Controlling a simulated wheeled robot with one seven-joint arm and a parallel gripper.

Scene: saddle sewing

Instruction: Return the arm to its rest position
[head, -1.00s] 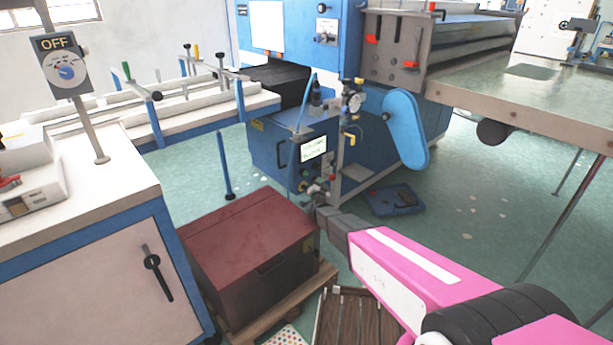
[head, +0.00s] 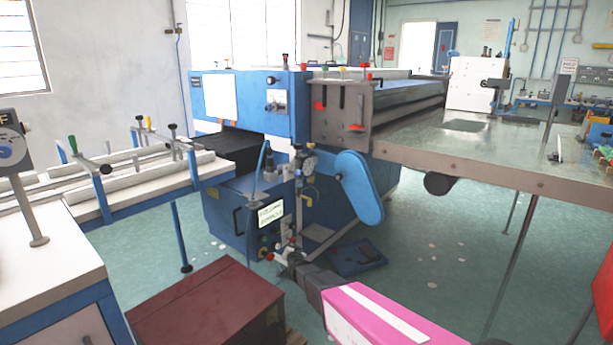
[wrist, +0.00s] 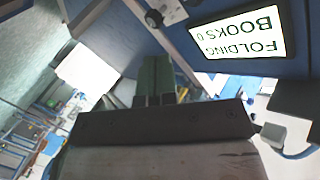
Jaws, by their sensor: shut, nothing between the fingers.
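My pink arm reaches in from the bottom right of the head view. My gripper (head: 281,257) is at its far end, in front of the blue machine's lower control panel (head: 262,213). In the wrist view my gripper (wrist: 156,75) shows its two fingers together, with nothing between them. A lit sign reading "FOLDING BOOKS 0" (wrist: 237,33) is close by at the upper right of that view. The same sign (head: 271,213) is on the panel in the head view. Whether the fingers touch the panel cannot be told.
A dark red box (head: 205,310) stands below and left of my arm. A blue tray (head: 358,257) lies on the floor beyond my gripper. A white worktop (head: 45,265) is at the left, and a long grey table (head: 500,155) at the right.

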